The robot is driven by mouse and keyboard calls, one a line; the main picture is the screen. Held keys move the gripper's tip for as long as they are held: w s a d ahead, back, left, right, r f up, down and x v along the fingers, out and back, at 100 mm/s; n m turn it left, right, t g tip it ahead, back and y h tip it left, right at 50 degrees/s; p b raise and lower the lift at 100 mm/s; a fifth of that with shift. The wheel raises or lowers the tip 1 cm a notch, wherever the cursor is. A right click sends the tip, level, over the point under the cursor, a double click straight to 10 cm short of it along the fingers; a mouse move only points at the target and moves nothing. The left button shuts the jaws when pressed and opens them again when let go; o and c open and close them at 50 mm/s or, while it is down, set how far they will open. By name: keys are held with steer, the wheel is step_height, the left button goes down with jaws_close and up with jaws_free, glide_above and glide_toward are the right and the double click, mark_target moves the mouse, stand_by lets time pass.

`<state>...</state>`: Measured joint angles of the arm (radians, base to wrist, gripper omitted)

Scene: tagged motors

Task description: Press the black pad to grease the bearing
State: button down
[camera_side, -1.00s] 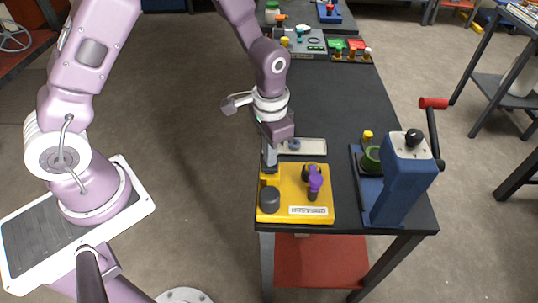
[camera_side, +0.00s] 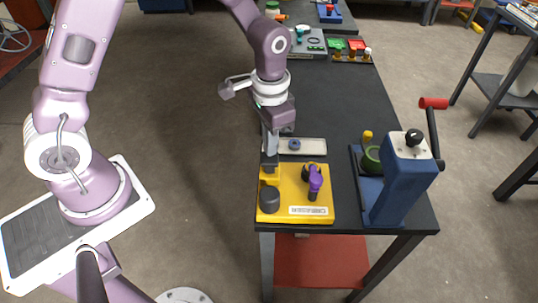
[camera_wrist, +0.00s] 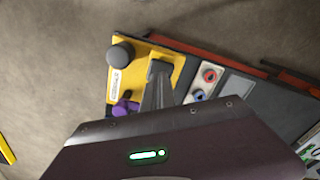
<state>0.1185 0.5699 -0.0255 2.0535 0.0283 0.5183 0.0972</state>
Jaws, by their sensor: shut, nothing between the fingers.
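The yellow greaser base (camera_side: 290,212) with a printed label sits at the near left of the black table; it also shows in the wrist view (camera_wrist: 130,47). A dark round cylinder (camera_side: 269,199) stands at its front left, also in the wrist view (camera_wrist: 121,53). A purple part (camera_side: 315,181) is at its right, also in the wrist view (camera_wrist: 122,108). My gripper (camera_side: 270,153) is shut and empty, pointing down over the back left of the base. A dark block (camera_side: 270,165) shows at its tips above a yellow post; contact is unclear. The wrist view shows the fingers (camera_wrist: 157,86) over it.
A pale tray (camera_side: 315,146) behind the base holds a blue ring (camera_side: 294,145); the wrist view also shows a red ring (camera_wrist: 209,75). A blue lever press (camera_side: 398,185) with a red handle stands at the right. Bins and tools lie at the far end; the table's middle is clear.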

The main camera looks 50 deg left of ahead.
steer(key=shift+f, duration=1.8)
steer(key=shift+r, duration=1.9)
steer(key=shift+r, duration=3)
